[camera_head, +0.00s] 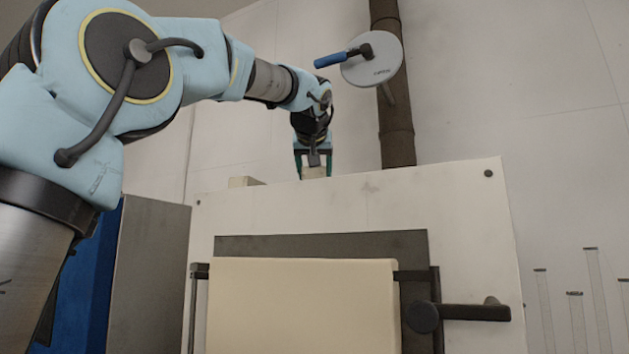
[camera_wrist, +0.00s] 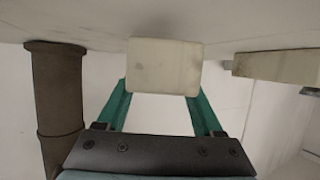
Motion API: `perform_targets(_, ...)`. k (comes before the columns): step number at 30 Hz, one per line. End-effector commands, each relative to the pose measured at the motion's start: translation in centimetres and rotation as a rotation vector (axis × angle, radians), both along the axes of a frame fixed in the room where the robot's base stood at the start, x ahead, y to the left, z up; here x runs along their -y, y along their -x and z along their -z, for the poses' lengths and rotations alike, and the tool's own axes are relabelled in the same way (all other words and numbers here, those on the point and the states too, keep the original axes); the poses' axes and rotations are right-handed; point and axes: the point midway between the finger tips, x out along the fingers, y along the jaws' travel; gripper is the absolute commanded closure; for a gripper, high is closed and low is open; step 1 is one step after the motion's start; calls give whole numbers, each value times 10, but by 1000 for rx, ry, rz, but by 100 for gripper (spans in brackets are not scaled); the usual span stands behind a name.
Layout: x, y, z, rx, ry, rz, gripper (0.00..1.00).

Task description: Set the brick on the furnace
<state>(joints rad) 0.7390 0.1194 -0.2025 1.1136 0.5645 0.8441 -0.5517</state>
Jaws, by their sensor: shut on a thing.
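My gripper (camera_head: 313,166) is above the top of the white furnace (camera_head: 465,215), near the back pipe. Its teal fingers are shut on a pale cream brick (camera_head: 314,173). In the wrist view the brick (camera_wrist: 165,66) sits between the fingertips (camera_wrist: 161,92), held at its two sides. The brick's lower part is hidden behind the furnace's top edge in the head view, so I cannot tell whether it touches the top.
A second pale block (camera_head: 245,182) lies on the furnace top to the left, apart from the held brick; it also shows in the wrist view (camera_wrist: 278,65). A dark vertical pipe (camera_head: 397,130) with a round white plate (camera_head: 372,66) and blue handle rises behind.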

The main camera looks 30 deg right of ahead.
Motion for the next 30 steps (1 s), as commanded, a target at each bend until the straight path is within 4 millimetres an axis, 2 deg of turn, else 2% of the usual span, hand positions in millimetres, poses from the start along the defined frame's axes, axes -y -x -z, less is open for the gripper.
perform_targets(4,-1,0,12,3,1,0,100)
perform_targets(16,0,0,18,2,1,0,100)
perform_targets(17,0,0,18,1,0,0,29)
perform_targets(24,0,0,17,1,0,0,2)
perform_targets(30,0,0,17,0,-1,0,2)
